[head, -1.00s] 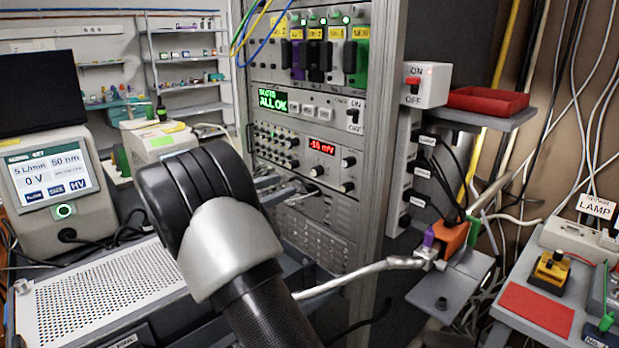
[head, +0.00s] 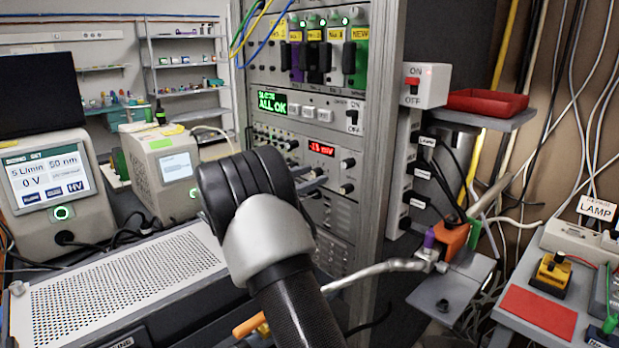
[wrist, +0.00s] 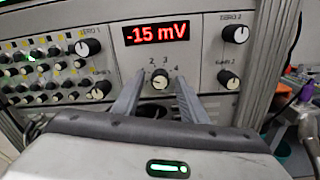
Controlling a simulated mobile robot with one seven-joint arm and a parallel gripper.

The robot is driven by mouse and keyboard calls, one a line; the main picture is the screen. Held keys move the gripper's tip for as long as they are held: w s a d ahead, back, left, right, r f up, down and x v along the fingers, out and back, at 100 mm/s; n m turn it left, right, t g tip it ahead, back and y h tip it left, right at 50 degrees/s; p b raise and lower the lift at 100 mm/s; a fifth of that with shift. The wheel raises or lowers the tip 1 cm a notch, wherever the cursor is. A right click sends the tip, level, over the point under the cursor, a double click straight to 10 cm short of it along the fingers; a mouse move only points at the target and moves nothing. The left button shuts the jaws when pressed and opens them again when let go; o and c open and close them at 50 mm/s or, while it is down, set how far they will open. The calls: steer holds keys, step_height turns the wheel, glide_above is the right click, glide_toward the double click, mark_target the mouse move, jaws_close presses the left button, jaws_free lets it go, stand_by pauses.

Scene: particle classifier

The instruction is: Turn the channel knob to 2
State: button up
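The channel knob (wrist: 159,82) is a small round knob below the red "-15 mV" display (wrist: 156,33) in the wrist view. The numbers 2, 3 and 4 are marked around its top; its pointer is too small to read surely. My gripper (wrist: 160,88) is open, with one finger on each side of the knob in the picture. I cannot tell whether the fingers touch it. In the head view my gripper's fingers (head: 311,179) show partly in front of the panel below the display, and my arm hides much of that area.
Two larger knobs, Zero 2 (wrist: 236,33) and the one below it (wrist: 229,79), are right of the channel knob. Rows of small knobs (wrist: 42,71) lie left. A perforated grey case (head: 125,290) is at the left.

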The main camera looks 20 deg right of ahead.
jaws_close()
steer(key=shift+f+m+b, duration=0.1)
steer(key=shift+m+b, duration=0.3)
steer(key=shift+b, duration=0.05)
steer(key=shift+a+f+m+b, duration=0.1)
steer(key=shift+m+b, duration=0.5)
steer(key=shift+b, duration=0.05)
steer(key=m+b, duration=0.3)
steer(key=shift+r+m+b, duration=0.2)
steer(key=shift+m+b, duration=0.75)
steer(key=shift+m, duration=0.95)
steer(key=shift+o, duration=0.6)
jaws_free()
